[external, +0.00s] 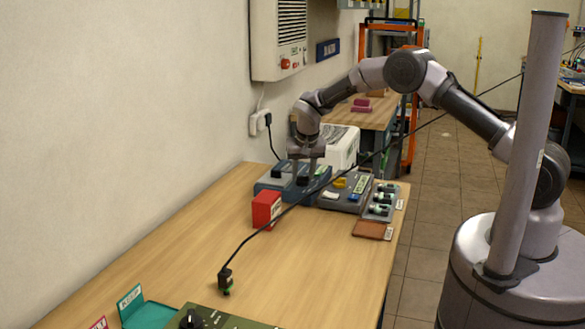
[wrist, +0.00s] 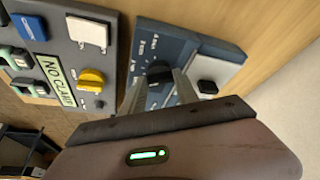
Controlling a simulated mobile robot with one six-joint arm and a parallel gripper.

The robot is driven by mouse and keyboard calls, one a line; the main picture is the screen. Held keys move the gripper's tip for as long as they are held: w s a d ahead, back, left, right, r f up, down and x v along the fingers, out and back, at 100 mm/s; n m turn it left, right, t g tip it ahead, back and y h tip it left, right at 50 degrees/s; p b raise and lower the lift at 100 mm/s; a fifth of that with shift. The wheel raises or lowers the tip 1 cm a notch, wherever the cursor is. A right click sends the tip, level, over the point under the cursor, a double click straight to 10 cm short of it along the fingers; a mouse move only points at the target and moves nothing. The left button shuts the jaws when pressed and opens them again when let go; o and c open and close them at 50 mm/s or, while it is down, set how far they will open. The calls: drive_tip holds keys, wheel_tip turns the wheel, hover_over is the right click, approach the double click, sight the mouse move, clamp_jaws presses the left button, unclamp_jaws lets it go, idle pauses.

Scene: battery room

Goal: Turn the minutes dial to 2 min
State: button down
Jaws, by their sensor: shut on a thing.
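The minutes dial, a black knob (wrist: 158,73), sits on a blue-grey panel box (wrist: 190,45) with small white markings around it. In the wrist view my gripper (wrist: 160,88) has one finger on each side of the knob and is shut on it. The markings are too small to read, so the dial's setting cannot be told. In the external view the blue box (external: 268,182) stands at the far end of the bench, with my gripper (external: 307,172) pointing down over it. The knob is largely hidden there.
A second black knob or button (wrist: 207,87) is on the same box. Beside it is a grey panel (wrist: 65,40) with a yellow knob (wrist: 91,79) and a "NO CLAMP" label. A red box (external: 266,210) stands nearby. The bench middle (external: 180,240) is mostly clear.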

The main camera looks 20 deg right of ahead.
drive_tip(key=m+h, duration=0.1)
drive_tip(key=m, duration=0.2)
drive_tip(key=shift+a+g, duration=0.2)
drive_tip(key=shift+g, duration=0.1)
drive_tip(key=shift+w+a+m+g+h+p, duration=0.15)
drive_tip(key=shift+m+g+h+p, duration=0.2)
drive_tip(key=shift+m, duration=0.85)
drive_tip(key=c, duration=0.9)
unclamp_jaws()
drive_tip(key=p+v, duration=0.5)
drive_tip(key=v, duration=1.2)
drive_tip(key=shift+r, duration=0.15)
